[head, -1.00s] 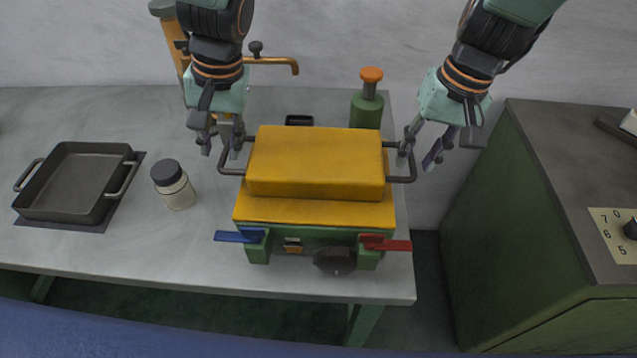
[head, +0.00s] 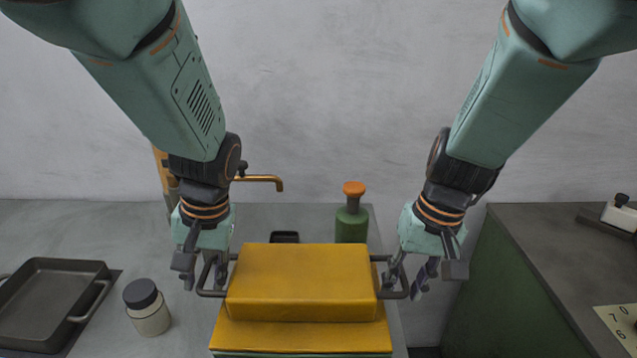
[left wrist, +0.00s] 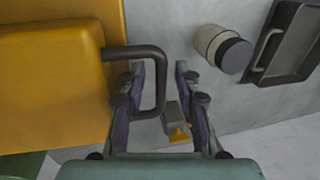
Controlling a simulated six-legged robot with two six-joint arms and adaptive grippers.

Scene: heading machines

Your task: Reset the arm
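A yellow block-shaped lid (head: 300,280) with a dark handle on each side sits on a green machine with a yellow top (head: 300,335). My left gripper (head: 203,275) is at the left handle (head: 211,293). In the left wrist view, the fingers of my left gripper (left wrist: 160,72) are spread, with the bar of the left handle (left wrist: 160,90) between them and not clamped. My right gripper (head: 408,282) is at the right handle (head: 403,291), its fingers apart. The machine's front is cut off by the head view's lower edge.
A jar with a dark lid (head: 147,307) and a dark tray (head: 55,290) stand left on the grey table. A green bottle with an orange top (head: 352,215) and a brass tap (head: 262,180) are behind. A green cabinet (head: 500,290) stands right.

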